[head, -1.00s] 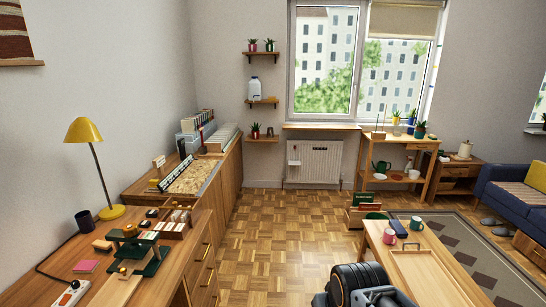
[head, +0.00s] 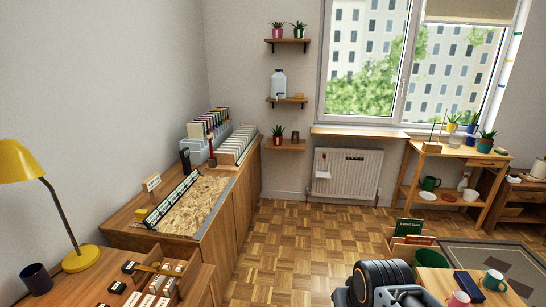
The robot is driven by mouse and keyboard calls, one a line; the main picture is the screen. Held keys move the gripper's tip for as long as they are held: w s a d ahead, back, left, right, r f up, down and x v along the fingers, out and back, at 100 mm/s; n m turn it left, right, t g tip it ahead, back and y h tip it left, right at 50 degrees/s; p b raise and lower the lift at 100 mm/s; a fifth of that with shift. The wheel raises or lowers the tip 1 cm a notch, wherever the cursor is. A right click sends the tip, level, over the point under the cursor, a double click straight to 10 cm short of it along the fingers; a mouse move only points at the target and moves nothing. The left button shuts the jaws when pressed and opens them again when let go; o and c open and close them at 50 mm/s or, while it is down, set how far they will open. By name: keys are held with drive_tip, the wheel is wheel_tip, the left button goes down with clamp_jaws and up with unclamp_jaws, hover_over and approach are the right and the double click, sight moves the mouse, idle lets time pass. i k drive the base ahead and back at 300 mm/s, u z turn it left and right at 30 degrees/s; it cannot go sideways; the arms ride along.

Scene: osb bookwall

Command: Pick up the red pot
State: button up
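A small red pot (head: 278,139) with a spiky green plant stands upright on the lowest of three wall shelves (head: 284,148), left of the window. A dark item stands to its right on that shelf. A pinkish-red pot (head: 278,34) with a plant stands on the top shelf (head: 289,41), beside a green pot (head: 298,34). Part of my arm shows at the bottom, right of centre, far from the shelves. My gripper's fingers are not in view.
A long wooden cabinet (head: 225,215) with boxes and an OSB panel stands left below the shelves. A desk with a yellow lamp (head: 20,160) is nearer left. Bare parquet (head: 290,235) lies ahead. A low table with mugs (head: 493,280) is at lower right. A radiator (head: 345,172) stands beneath the window.

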sight(278, 138)
drive_tip(key=i, duration=4.75)
drive_tip(key=u, duration=0.7)
